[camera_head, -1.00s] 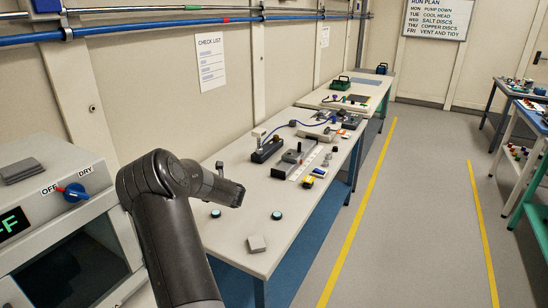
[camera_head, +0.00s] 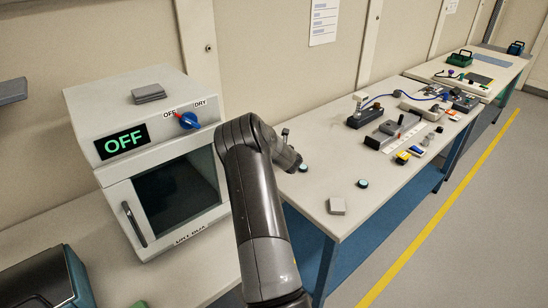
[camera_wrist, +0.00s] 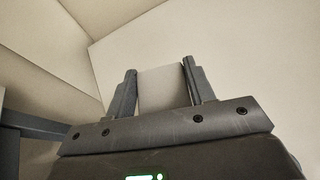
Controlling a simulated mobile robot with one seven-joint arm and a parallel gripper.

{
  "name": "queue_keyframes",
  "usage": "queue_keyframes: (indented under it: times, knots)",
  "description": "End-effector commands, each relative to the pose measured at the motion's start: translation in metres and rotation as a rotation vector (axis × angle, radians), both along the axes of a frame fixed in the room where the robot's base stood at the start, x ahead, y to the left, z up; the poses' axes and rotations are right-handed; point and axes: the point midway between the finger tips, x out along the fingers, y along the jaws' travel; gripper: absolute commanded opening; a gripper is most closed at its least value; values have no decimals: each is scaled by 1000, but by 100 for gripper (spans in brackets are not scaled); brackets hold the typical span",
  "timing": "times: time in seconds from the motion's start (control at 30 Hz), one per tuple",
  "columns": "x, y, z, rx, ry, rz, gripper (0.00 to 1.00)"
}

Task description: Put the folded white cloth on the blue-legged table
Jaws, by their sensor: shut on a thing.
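My gripper (camera_wrist: 162,82) shows in the wrist view with its two fingers on either side of a pale, flat, square-edged piece, which looks like the folded white cloth (camera_wrist: 163,90). The fingers are shut on it. In the head view my arm hides most of the gripper and I cannot make out the cloth. A long pale table (camera_head: 385,183) with blue legs stands to the right of my arm.
Two small round discs (camera_head: 362,183) and several instruments crowd the pale table. A dark teal box (camera_head: 45,282) is at the lower left. Open floor lies right.

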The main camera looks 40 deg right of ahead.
Motion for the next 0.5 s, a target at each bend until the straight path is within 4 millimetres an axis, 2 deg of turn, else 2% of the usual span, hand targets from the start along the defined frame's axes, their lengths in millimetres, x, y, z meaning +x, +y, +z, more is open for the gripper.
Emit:
queue_keyframes:
  times: [0.2,0.5]
  knots:
    - [-1,0,-32,2,3,-1,28]
    - [-1,0,-35,0,1,0,28]
